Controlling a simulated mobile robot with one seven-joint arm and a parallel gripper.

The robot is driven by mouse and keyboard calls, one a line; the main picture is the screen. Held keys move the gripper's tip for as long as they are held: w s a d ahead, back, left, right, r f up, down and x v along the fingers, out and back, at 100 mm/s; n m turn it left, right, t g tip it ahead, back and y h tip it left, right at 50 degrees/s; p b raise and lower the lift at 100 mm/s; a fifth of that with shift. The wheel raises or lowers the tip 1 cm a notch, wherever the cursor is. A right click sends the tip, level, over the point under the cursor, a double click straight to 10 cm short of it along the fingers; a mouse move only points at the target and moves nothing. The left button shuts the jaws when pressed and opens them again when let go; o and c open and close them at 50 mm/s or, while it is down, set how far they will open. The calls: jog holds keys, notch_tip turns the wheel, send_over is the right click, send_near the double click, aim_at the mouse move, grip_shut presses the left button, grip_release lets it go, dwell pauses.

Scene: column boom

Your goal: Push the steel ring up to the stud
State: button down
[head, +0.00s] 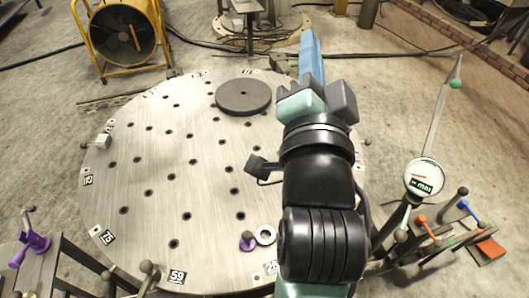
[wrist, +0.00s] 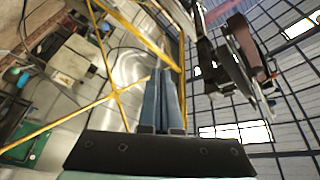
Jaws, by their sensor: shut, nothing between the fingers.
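The steel ring (head: 265,234) is a small bright ring lying flat on the round perforated steel table (head: 150,215), near its front edge. A purple stud (head: 247,240) stands just left of the ring; the ring is beside it, not around it, and I cannot tell whether they touch. My arm rises close to the right of the ring. My gripper (head: 309,40) is up and away from both, its blue fingers shut and empty, pointing toward the back. In the wrist view the blue fingers (wrist: 163,80) lie together; neither ring nor stud shows there.
A dark round disc (head: 243,97) lies at the back of the table. A small pale block (head: 103,142) sits at the left. A dial gauge (head: 424,178) on a rod stands at the right. A yellow fan (head: 122,32) stands behind. The table's left and middle are mostly clear.

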notch_tip(320, 180, down, 18)
jog(key=d+m+g, duration=0.2)
jog(key=m+g, duration=0.2)
jog(key=m, duration=0.3)
jog(key=m+g+y+b, duration=0.3)
jog(key=m+g, duration=0.5)
jog(key=m, duration=0.9)
send_near(267, 246)
jog(key=s+r, duration=0.1)
jog(key=s, duration=0.5)
jog(key=shift+n, duration=0.3)
jog(key=x, duration=0.3)
jog(key=b+x, duration=0.1)
jog(key=x, duration=0.1)
jog(key=d+x, duration=0.1)
jog(key=x, duration=0.2)
jog(key=shift+w+f+b, duration=0.2)
jog(key=shift+w+b, duration=0.15)
jog(key=shift+b, duration=0.05)
jog(key=shift+w+a+r, duration=0.1)
jog(key=shift+w+r, duration=0.05)
jog(key=shift+w, duration=0.45)
jog(key=shift+w+a+r, duration=0.1)
jog(key=shift+w+r, duration=0.05)
jog(key=shift+w, duration=0.4)
jog(key=shift+w+a+f, duration=0.1)
jog(key=shift+w, duration=0.6)
